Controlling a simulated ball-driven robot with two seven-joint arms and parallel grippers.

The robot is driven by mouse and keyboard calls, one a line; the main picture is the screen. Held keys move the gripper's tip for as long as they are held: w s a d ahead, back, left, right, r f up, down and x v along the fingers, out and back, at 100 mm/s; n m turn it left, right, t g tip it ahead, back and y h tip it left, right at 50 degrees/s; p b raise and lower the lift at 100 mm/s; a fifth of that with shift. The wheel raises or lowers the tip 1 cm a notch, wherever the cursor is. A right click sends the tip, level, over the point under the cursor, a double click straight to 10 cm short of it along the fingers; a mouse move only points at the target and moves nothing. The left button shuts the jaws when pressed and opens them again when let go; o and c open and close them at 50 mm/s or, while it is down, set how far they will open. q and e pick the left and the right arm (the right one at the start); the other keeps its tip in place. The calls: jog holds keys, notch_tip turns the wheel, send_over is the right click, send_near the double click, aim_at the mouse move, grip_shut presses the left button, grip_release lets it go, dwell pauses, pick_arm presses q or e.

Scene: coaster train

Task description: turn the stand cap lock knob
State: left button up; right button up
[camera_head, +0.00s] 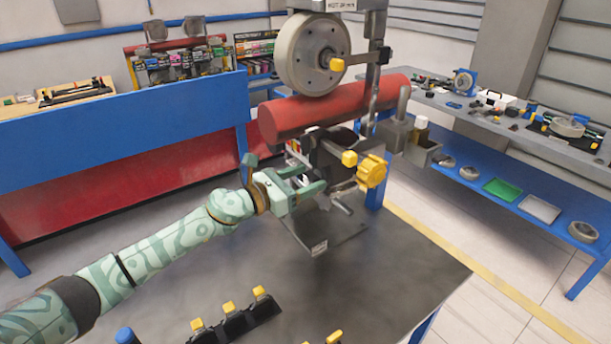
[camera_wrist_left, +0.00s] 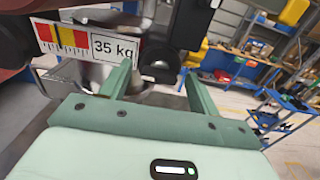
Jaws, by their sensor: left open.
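I cannot tell which one is the cap lock knob. My left gripper (camera_head: 308,180) is open just left of the stand, apart from both yellow knobs. In the left wrist view my gripper (camera_wrist_left: 157,85) has its fingers spread near a dark round part (camera_wrist_left: 160,62) and a "35 kg" label (camera_wrist_left: 113,48). Yellow parts show at the upper right there. My right gripper is not in view.
A grey wheel (camera_head: 312,54) with a yellow knob hangs above the red cylinder. Black holders with yellow-topped pieces (camera_head: 240,318) lie on the front of the grey table (camera_head: 400,275). A blue bench (camera_head: 130,125) stands left, a loaded workbench right. The table's right front is clear.

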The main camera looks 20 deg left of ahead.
pick_arm(q)
jog(key=shift+w+d, duration=0.15)
jog(key=shift+w, duration=0.05)
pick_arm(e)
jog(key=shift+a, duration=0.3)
pick_arm(q)
jog(key=c, duration=1)
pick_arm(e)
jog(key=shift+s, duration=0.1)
